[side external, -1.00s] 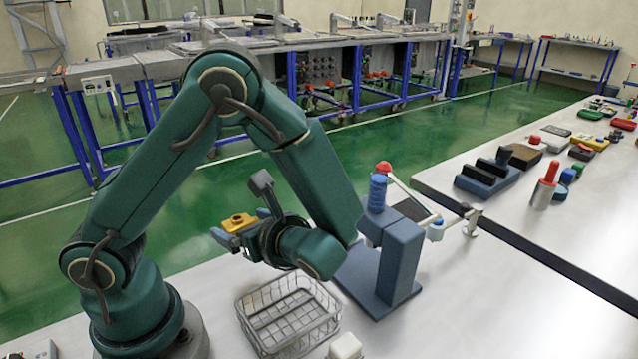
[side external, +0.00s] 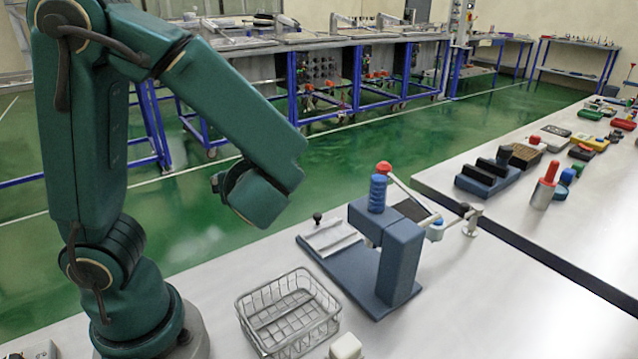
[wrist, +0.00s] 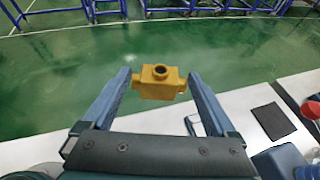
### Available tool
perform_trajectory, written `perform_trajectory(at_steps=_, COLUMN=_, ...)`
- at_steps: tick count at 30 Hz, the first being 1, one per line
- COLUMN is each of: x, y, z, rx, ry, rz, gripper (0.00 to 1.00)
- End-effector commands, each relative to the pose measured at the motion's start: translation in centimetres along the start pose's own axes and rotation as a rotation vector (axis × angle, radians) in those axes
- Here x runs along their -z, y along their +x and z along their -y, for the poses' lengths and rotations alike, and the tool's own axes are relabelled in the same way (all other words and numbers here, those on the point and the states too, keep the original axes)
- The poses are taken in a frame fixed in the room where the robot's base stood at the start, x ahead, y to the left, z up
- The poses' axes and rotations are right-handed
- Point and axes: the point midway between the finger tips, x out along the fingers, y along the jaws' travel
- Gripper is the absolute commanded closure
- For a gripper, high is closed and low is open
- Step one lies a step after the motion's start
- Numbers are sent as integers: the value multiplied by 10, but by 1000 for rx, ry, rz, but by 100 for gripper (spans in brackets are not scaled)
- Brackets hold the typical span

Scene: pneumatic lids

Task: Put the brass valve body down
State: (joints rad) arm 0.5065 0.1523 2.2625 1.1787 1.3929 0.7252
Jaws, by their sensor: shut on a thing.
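The brass valve body (wrist: 160,82) shows in the wrist view as a yellow block with a round opening on top and side stubs. My gripper (wrist: 160,79) is shut on it, with one blue-grey finger at each side. In the wrist view it appears against the green floor, beyond the bench edge. In the side external view, my wrist hides the fingers and the valve body. An empty wire basket (side external: 285,312) sits on the bench in front of my arm.
A blue press-like fixture (side external: 399,262) with a blue handle (side external: 377,193) and pale plate (side external: 332,238) stands right of the basket. A white block (side external: 346,346) sits at the front edge. A second bench at right holds black-topped blue blocks (side external: 487,178) and a red-topped cylinder (side external: 546,186).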

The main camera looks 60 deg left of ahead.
Motion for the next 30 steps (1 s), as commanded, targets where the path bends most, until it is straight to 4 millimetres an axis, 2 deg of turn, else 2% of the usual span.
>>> perform_trajectory(at_steps=1, x=-8, y=-9, z=15, rx=93, ry=25, rz=0, gripper=96)
perform_trajectory(at_steps=6, x=-31, y=-33, z=49, rx=343, ry=123, rz=1, gripper=96)
perform_trajectory(at_steps=12, x=-61, y=-65, z=79, rx=619, ry=232, rz=5, gripper=96)
perform_trajectory(at_steps=15, x=-69, y=-77, z=90, rx=724, ry=283, rz=4, gripper=96)
perform_trajectory(at_steps=24, x=-70, y=-92, z=103, rx=865, ry=356, rz=2, gripper=96)
perform_trajectory(at_steps=30, x=-68, y=-85, z=97, rx=786, ry=330, rz=2, gripper=96)
